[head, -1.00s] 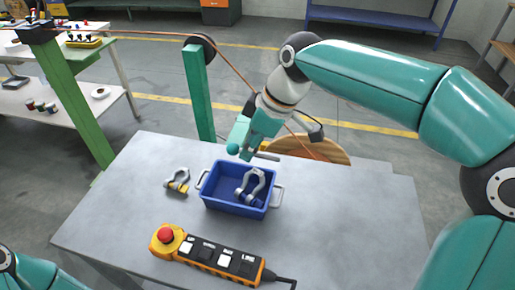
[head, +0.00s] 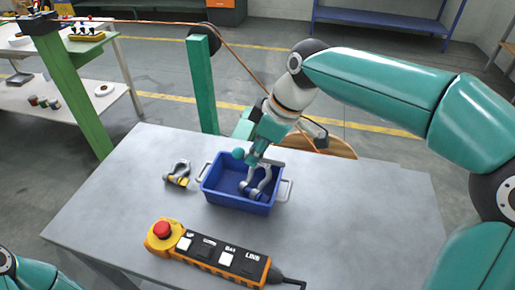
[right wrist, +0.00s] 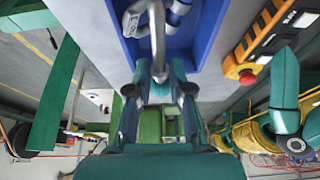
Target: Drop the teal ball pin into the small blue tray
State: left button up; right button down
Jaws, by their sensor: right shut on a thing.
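My right gripper (head: 256,156) is shut on the teal ball pin (head: 238,153), just above the back part of the small blue tray (head: 236,202). The teal ball sticks out to the left of the fingers, near the tray's back rim, and the grey shank shows to the right. In the right wrist view the grey shank (right wrist: 157,40) runs up from between the fingertips, with the tray (right wrist: 205,35) behind it. A grey shackle (head: 258,186) lies inside the tray, partly hidden by the gripper.
A second shackle (head: 178,174) with a yellow part lies on the grey table (head: 120,200) left of the tray. A yellow and black pendant (head: 215,254) with a red button lies in front. A green post (head: 202,90) stands behind. The table's right side is clear.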

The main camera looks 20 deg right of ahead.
aim_at(275, 161)
jog(key=c, duration=1)
grip_release()
jog(key=shift+s, duration=0.1)
jog(key=shift+o, duration=0.2)
jog(key=shift+r, duration=0.15)
jog(key=v, duration=1.1)
jog(key=shift+d+r, duration=0.15)
jog(key=shift+r, duration=0.15)
jog(key=shift+s, duration=0.15)
